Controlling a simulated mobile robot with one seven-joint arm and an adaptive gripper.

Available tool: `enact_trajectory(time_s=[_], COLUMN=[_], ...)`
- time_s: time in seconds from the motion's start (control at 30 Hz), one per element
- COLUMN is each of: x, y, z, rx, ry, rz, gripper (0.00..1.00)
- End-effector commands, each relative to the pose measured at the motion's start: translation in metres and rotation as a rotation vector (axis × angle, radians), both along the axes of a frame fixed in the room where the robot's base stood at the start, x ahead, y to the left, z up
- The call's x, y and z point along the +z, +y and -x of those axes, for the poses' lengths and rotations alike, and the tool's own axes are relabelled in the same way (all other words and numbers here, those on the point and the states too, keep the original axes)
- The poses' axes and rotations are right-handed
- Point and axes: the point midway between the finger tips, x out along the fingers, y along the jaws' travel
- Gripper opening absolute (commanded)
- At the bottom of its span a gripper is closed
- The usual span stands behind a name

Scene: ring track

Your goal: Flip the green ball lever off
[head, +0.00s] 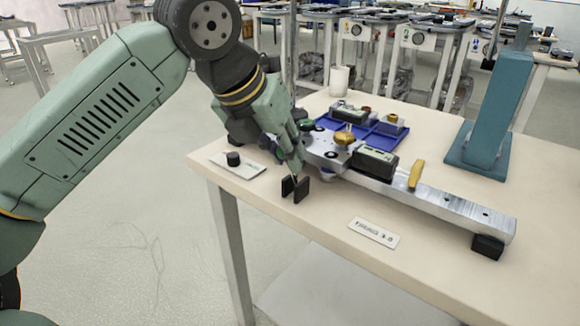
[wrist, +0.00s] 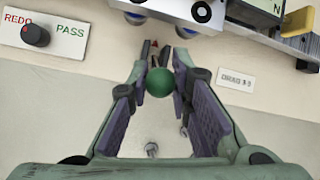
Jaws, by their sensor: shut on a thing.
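The green ball (wrist: 160,83) of the lever shows in the wrist view, between the two fingers of my gripper (wrist: 162,66). The fingers are closed in around the ball, one on each side. In the head view my gripper (head: 295,187) points down at the near side of the metal rail assembly (head: 433,199). The ball cannot be made out there.
A REDO/PASS plate with a black knob (wrist: 36,34) lies left of my gripper. A small label plate (head: 374,233) lies on the table (head: 330,268) to the right. A blue tray (head: 378,140) and teal column (head: 492,110) stand behind the rail.

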Motion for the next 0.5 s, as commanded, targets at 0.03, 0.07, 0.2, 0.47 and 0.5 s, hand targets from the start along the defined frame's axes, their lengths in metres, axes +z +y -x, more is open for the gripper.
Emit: enact_trajectory(time_s=[0.03, 0.07, 0.2, 0.47, 0.5], x=[-0.0062, -0.0062, -0.0051, -0.0030, -0.0029], y=[0.0010, 0.0015, 0.0031, 0.0039, 0.0038], z=[0.0017, 0.0024, 0.0046, 0.0060, 0.0061], rx=[0.000, -0.001, -0.001, -0.002, -0.002], ry=[-0.017, -0.027, -0.060, -0.079, -0.079], rz=[0.014, 0.020, 0.045, 0.057, 0.057], gripper=[0.00, 0.00, 0.00, 0.00, 0.00])
